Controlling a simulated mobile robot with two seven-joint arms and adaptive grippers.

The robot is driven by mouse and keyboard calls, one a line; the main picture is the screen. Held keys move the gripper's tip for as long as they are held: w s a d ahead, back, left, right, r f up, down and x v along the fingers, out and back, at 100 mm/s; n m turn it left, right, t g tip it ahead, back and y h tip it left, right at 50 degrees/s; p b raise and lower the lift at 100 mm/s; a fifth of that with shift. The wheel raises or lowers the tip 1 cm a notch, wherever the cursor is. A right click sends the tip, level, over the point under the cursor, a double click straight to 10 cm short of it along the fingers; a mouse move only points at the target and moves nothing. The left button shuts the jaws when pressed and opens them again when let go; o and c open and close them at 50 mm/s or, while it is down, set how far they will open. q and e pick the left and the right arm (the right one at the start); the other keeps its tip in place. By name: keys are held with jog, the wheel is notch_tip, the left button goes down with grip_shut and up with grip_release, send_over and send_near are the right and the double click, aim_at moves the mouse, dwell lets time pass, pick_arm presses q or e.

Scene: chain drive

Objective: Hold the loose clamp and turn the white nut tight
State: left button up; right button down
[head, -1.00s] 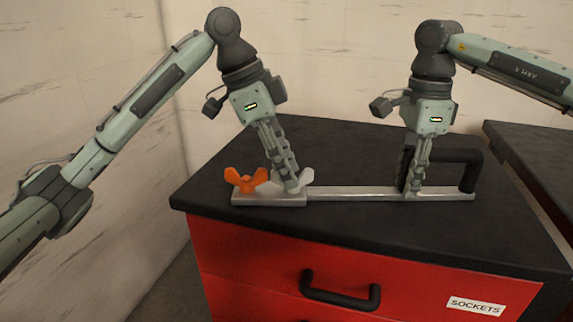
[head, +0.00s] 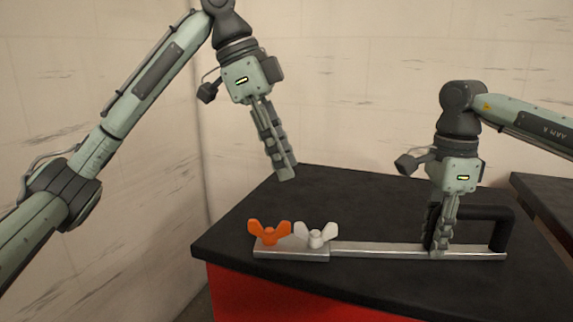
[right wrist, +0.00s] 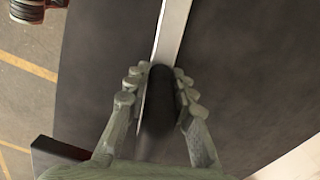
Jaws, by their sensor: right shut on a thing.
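The clamp is a silver bar (head: 385,250) lying on the black top, with a black handle (head: 490,214) at its right end. The white wing nut (head: 317,236) sits on the thicker left part of the bar, right beside an orange wing nut (head: 269,233). My right gripper (head: 441,250) is shut on the handle; in the right wrist view its fingers press both sides of the handle (right wrist: 158,110), with the bar (right wrist: 172,30) running beyond. My left gripper (head: 286,176) hangs in the air above and behind the nuts, touching nothing. Its fingers overlap, hiding any gap.
The black top (head: 300,205) of the red cabinet (head: 270,300) is otherwise clear around the clamp. A pale wall stands behind and to the left. Another dark surface (head: 550,195) lies at the far right.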

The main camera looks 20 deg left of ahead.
jog(key=c, duration=1.2)
grip_release()
